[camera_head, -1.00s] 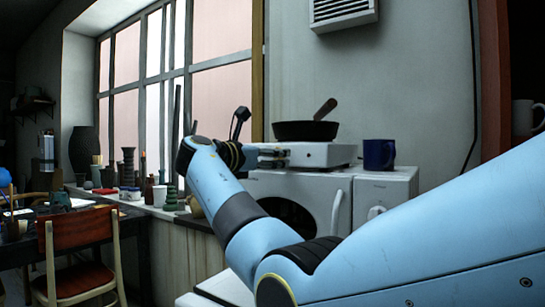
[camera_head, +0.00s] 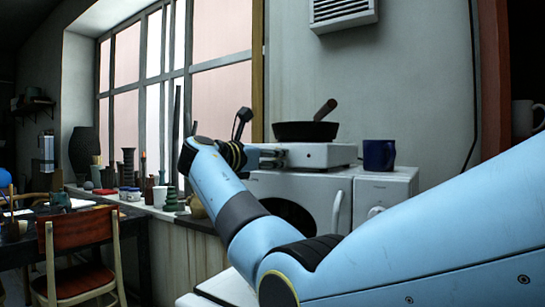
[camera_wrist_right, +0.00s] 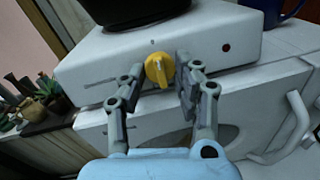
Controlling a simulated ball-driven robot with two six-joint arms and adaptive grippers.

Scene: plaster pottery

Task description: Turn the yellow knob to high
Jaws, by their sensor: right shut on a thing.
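The yellow knob (camera_wrist_right: 159,69) is on the front face of the white hot plate (camera_wrist_right: 99,65) in the right wrist view, with its ridge close to upright and slightly tilted. My right gripper (camera_wrist_right: 156,85) has a finger on each side of the knob and is shut on it. In the head view the right gripper (camera_head: 272,156) reaches the left part of the hot plate's front (camera_head: 318,153), and the arm hides the knob there. My left gripper is not in view.
A dark pan (camera_head: 304,131) sits on the hot plate. A blue mug (camera_head: 379,155) stands beside it on the white microwave (camera_head: 350,185). A chair (camera_head: 82,245) stands at far left.

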